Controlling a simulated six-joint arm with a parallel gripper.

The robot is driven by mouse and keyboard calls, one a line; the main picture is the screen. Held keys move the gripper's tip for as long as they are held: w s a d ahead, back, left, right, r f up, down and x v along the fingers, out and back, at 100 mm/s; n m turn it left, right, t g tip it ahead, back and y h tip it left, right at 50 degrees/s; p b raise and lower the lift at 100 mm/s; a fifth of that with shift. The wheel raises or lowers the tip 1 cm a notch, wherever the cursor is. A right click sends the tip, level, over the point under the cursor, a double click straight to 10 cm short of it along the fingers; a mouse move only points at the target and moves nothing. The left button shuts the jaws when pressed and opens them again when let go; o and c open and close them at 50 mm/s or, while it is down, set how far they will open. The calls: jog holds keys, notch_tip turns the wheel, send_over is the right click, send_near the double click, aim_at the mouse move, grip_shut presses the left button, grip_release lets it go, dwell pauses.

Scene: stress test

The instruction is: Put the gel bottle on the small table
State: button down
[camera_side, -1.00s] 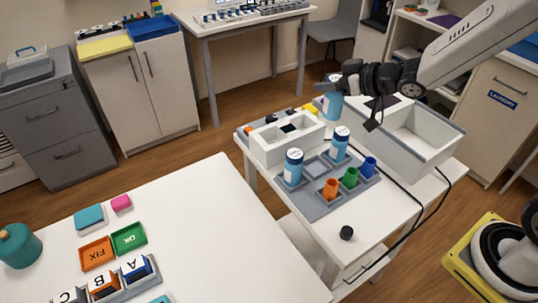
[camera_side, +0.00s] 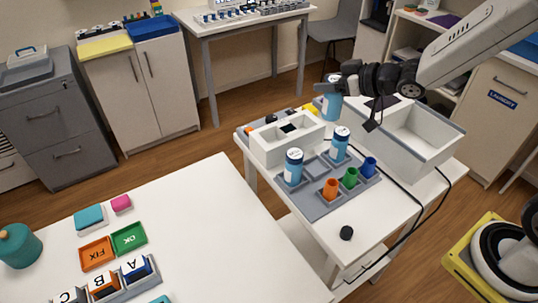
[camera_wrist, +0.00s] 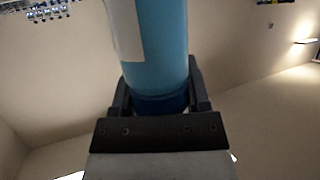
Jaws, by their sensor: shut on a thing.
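My gripper (camera_side: 338,86) is shut on a blue bottle (camera_side: 331,106) with a pale label. It holds the bottle roughly upright above the back of a small white table (camera_side: 372,216). In the wrist view the bottle (camera_wrist: 165,45) stands between the two fingers, with a darker blue part low between them; its far end is out of frame. Two similar blue bottles, a left one (camera_side: 292,168) and a right one (camera_side: 340,146), stand in a grey rack (camera_side: 316,208) on that table. I cannot read any label to tell which is gel.
Orange (camera_side: 330,189), green (camera_side: 350,178) and blue (camera_side: 369,167) cups stand in the rack. A white divided box (camera_side: 275,150) and a large open white bin (camera_side: 425,160) sit nearby.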

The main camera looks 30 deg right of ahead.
jog(key=s+a+f+n+g+y, duration=0.2)
jog(key=s+a, duration=0.3)
jog(key=a, duration=0.6)
jog(key=s+a+f+n+g+y, duration=0.2)
jog(key=s+a+f+n+y, duration=0.1)
jog(key=a, duration=0.9)
jog(key=s+a+f+n+g+y, duration=0.2)
jog(key=s+a+f, duration=0.4)
jog(key=s+a, duration=0.3)
jog(key=a+n+g, duration=0.1)
jog(key=a+n, duration=0.1)
jog(key=a, duration=0.1)
jog(key=shift+f+y, duration=0.15)
jog(key=shift+y, duration=0.25)
jog(key=w+a+f, duration=0.9)
jog(key=shift+w+a+f, duration=0.15)
jog(key=shift+w+a, duration=0.05)
jog(key=shift+w, duration=0.15)
